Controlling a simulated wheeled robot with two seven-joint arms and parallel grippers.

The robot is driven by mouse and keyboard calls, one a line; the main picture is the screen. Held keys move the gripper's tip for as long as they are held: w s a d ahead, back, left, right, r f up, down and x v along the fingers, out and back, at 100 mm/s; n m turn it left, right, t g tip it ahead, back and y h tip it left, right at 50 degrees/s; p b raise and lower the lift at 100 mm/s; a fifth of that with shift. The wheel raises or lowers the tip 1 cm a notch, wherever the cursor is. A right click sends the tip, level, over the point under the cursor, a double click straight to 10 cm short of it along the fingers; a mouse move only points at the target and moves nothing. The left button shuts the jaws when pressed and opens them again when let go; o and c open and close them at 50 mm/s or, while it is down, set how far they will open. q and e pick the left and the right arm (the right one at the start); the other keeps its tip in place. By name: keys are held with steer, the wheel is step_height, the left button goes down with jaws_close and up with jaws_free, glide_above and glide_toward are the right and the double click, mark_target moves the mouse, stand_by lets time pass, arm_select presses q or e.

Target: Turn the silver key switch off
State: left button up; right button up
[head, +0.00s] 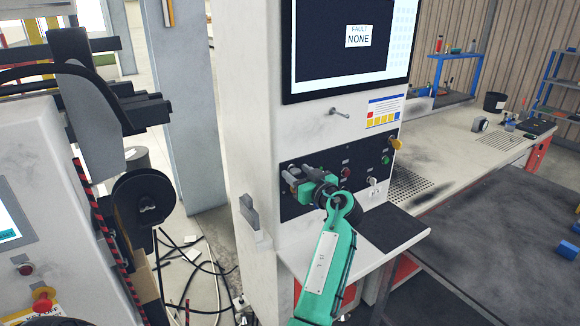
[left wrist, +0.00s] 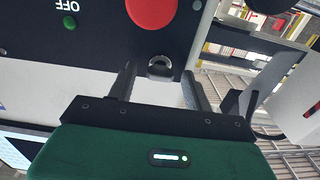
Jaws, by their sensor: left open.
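A silver ring-shaped part, which looks like the key switch (left wrist: 160,66), sits on the dark panel in the left wrist view. It lies between the fingertips of my left gripper (left wrist: 159,73), with a gap on both sides. The gripper is open. In the head view my left gripper (head: 289,180) is at the left end of the dark control panel (head: 312,160), and it and my arm hide the switch there. I cannot tell which way the key points. My right gripper is not in view.
A large red button (left wrist: 152,10) is close beside the switch, and a green button (left wrist: 70,22) near an OFF label is farther left. A screen (head: 350,45) above reads FAULT NONE. A shelf (head: 390,228) juts out below the panel. A small lever (head: 340,113) sticks out above.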

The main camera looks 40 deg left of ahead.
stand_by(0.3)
arm_select(q)
steer(key=shift+c, duration=1.1)
steer(key=c, duration=0.8)
steer(key=shift+o, duration=0.2)
